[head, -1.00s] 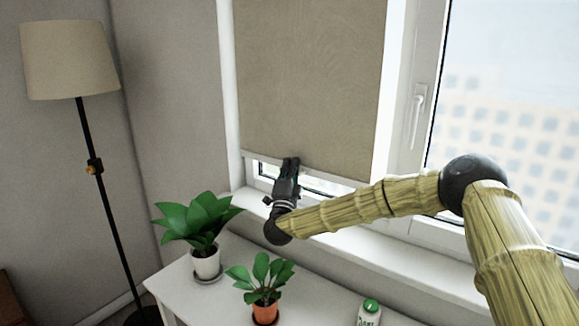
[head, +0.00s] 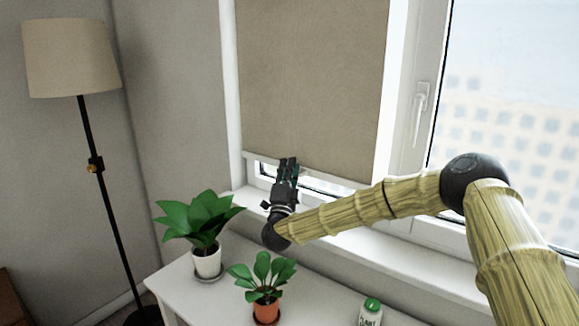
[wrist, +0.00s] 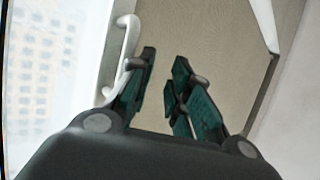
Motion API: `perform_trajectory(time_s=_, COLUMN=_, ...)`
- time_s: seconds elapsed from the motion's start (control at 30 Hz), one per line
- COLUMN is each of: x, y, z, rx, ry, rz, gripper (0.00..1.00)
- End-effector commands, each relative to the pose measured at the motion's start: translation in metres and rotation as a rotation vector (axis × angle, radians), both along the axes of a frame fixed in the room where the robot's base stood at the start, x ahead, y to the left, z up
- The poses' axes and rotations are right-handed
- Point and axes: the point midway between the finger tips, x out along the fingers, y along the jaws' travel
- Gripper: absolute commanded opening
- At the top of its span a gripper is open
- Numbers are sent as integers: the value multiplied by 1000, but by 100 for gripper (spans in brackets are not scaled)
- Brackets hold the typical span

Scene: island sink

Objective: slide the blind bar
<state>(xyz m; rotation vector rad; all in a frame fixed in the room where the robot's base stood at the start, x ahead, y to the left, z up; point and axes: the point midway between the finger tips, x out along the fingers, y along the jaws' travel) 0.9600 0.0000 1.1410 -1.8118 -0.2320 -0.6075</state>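The beige roller blind (head: 310,80) hangs over the left window pane, ending a little above the sill. The pale blind bar (head: 335,176) runs along its lower edge. My gripper (head: 288,161) is in front of the left half of this bar and covers a short stretch of it. In the wrist view my gripper (wrist: 162,75) has its two dark green fingers apart. Only the beige blind (wrist: 215,30) shows between them, so it looks empty. I cannot tell whether a fingertip touches the blind or the bar.
A white window handle (head: 418,112) is right of the blind. Below, a white table (head: 215,300) holds a plant in a white pot (head: 207,262), one in an orange pot (head: 266,309) and a green-capped bottle (head: 371,312). A floor lamp (head: 70,58) stands left.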

Motion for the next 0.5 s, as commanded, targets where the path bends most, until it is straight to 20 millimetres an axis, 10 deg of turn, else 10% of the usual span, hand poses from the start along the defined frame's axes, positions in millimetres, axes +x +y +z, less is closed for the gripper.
perform_trajectory(time_s=0.5, x=-24, y=4, z=-15, rx=0, ry=0, rz=0, gripper=19)
